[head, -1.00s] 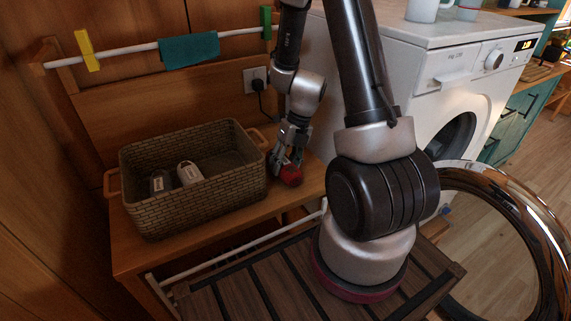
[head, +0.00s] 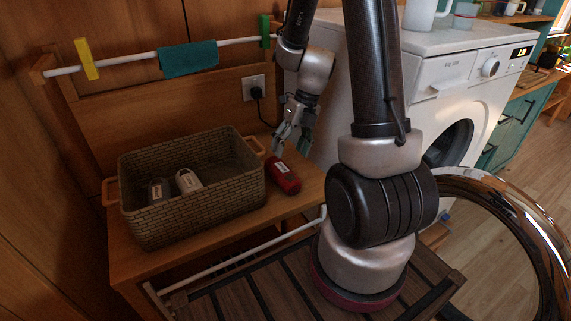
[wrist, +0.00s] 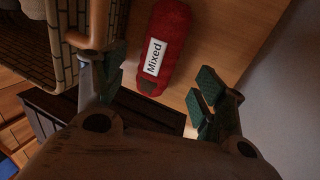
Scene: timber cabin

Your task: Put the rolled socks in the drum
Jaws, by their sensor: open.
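A red fabric roll (head: 283,176), which looks like rolled socks, lies on the wooden bench right of the basket. In the wrist view the red roll (wrist: 162,47) shows a white label reading "Mixed". My gripper (head: 291,143) is just behind and above it in the head view. In the wrist view my open gripper (wrist: 155,92) has its fingers apart with nothing held between them, and the roll lies beyond the fingertips. The white washing machine (head: 420,95) stands at the right. Its dark round drum opening (head: 450,146) is partly hidden by my arm.
A woven basket (head: 200,208) on the bench (head: 130,262) holds a grey and a pale labelled item. A large chrome ring (head: 505,190) stands at the front right. A rail (head: 120,61) with clips and a teal cloth runs behind. White mugs stand on the machine.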

